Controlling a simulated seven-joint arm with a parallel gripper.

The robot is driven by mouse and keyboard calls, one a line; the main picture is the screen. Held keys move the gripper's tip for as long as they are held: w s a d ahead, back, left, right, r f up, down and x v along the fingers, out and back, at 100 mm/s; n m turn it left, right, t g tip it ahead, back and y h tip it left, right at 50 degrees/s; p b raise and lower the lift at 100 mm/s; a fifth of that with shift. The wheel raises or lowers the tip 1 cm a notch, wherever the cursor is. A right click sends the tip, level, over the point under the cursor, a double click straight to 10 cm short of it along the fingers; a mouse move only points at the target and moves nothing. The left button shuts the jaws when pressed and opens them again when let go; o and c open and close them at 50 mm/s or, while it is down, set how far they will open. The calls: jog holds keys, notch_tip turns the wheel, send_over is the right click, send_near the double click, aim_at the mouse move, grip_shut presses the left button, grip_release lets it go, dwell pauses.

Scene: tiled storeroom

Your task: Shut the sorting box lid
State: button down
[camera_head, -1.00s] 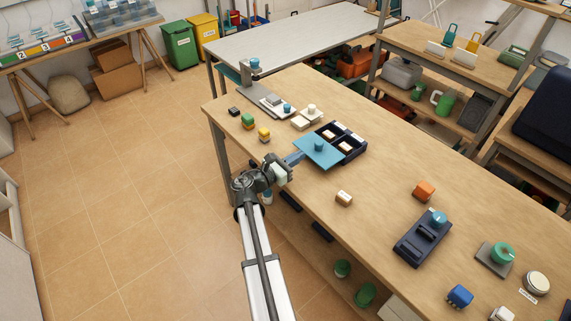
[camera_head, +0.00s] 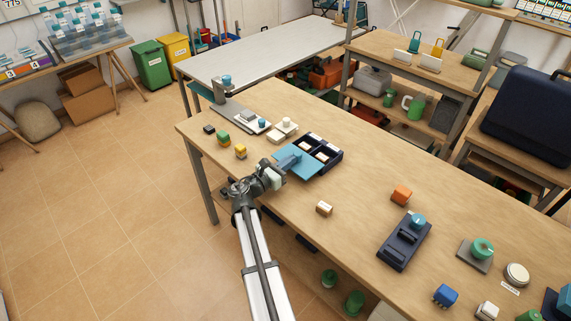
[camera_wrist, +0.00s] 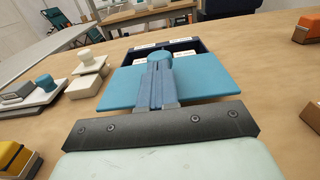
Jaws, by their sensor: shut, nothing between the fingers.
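The sorting box (camera_head: 334,161) is a dark navy tray with open compartments holding pale blocks, on the wooden workbench. Its flat blue lid (camera_head: 303,171) is drawn out toward me, leaving compartments uncovered. The lid also shows in the wrist view (camera_wrist: 205,85), with the box's dark rim (camera_wrist: 203,45) behind it. A round blue knob (camera_wrist: 160,56) stands on the lid. My gripper (camera_head: 289,160) reaches over the lid's near side. In the wrist view its blue fingers (camera_wrist: 159,68) are shut and empty, pointing at the knob's near side; I cannot tell whether they touch it.
Cream blocks (camera_head: 284,131) and a grey stand (camera_head: 240,116) are left of the box. A small yellow block (camera_head: 240,151) sits near the bench's left edge. A cream-and-brown block (camera_head: 324,208) and an orange block (camera_head: 401,195) lie to the right. Bench behind the box is clear.

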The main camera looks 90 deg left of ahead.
aim_at(301, 153)
jog(key=x, duration=0.8)
jog(key=shift+w+a, duration=0.15)
jog(key=shift+w, duration=0.05)
jog(key=shift+s, duration=0.1)
jog(key=v, duration=1.4)
